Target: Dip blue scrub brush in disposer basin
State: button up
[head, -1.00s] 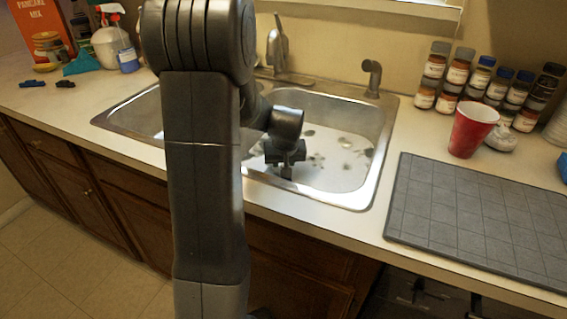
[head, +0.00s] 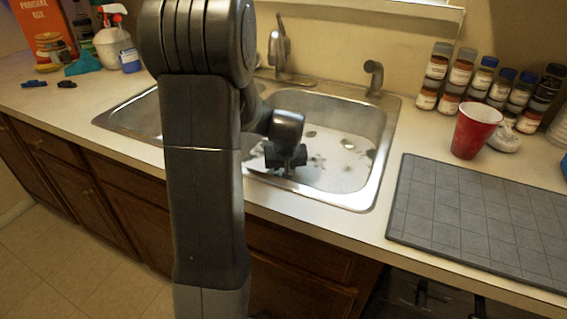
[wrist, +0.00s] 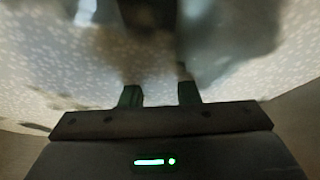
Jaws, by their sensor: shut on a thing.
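In the head view the steel sink has a right basin (head: 335,182) with a pale bottom and dark spots, and a left basin (head: 133,112) partly hidden by my arm. My gripper (head: 287,168) is low inside the right basin, near its front left side. In the wrist view my gripper (wrist: 158,92) has its fingers a little apart, shut on a blurred thing between them, which I take for the blue scrub brush. Its shape and colour are hard to make out, and I cannot tell whether it touches the bottom.
A faucet (head: 281,50) and a sprayer (head: 373,75) stand behind the sink. To the right are several spice jars (head: 462,70), a red cup (head: 474,131) and a grey mat (head: 480,215). A spray bottle (head: 113,42) and teal cloth (head: 84,63) are far left.

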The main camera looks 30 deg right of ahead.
dwell(0.4)
jog(key=shift+w+d, duration=0.35)
jog(key=shift+w, duration=0.05)
jog(key=shift+s, duration=0.1)
jog(key=shift+s+a, duration=0.4)
jog(key=shift+r, duration=0.1)
notch_tip(320, 180, up, 19)
jog(key=p, duration=1.3)
